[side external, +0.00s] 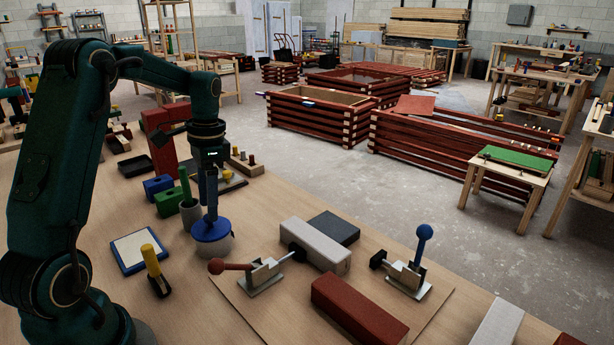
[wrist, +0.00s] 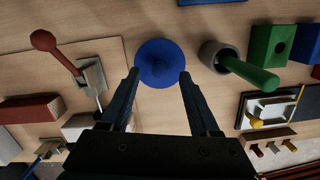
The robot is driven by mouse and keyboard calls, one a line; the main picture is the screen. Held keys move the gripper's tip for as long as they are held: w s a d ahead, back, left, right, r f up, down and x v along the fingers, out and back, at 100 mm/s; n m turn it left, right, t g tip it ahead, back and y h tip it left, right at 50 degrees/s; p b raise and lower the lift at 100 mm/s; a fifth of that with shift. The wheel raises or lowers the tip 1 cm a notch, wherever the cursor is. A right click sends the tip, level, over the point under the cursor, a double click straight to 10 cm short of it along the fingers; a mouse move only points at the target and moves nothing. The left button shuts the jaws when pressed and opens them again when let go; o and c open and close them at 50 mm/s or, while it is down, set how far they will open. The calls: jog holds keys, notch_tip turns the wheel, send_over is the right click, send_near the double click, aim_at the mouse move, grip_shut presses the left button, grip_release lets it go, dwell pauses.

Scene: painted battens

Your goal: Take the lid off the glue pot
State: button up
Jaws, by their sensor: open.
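The glue pot (side external: 216,249) is a pale round pot standing upright on the wooden bench. Its blue round lid (side external: 211,230) sits on top of it and also shows in the wrist view (wrist: 160,64), where it hides the pot below. My gripper (side external: 209,214) points down directly over the lid. In the wrist view my gripper (wrist: 160,74) is open, with one fingertip at each side of the lid's near part. Nothing is held. I cannot tell whether the fingertips touch the lid.
A grey cup (side external: 190,214) with a green-handled tool stands close beside the pot. A red-knobbed clamp (side external: 258,271) is on the other side. A white batten (side external: 316,247) and a red batten (side external: 358,310) lie farther right.

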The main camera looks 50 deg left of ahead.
jog(key=shift+s+f, duration=0.1)
jog(key=shift+f, duration=1.05)
jog(key=shift+c, duration=0.4)
grip_shut()
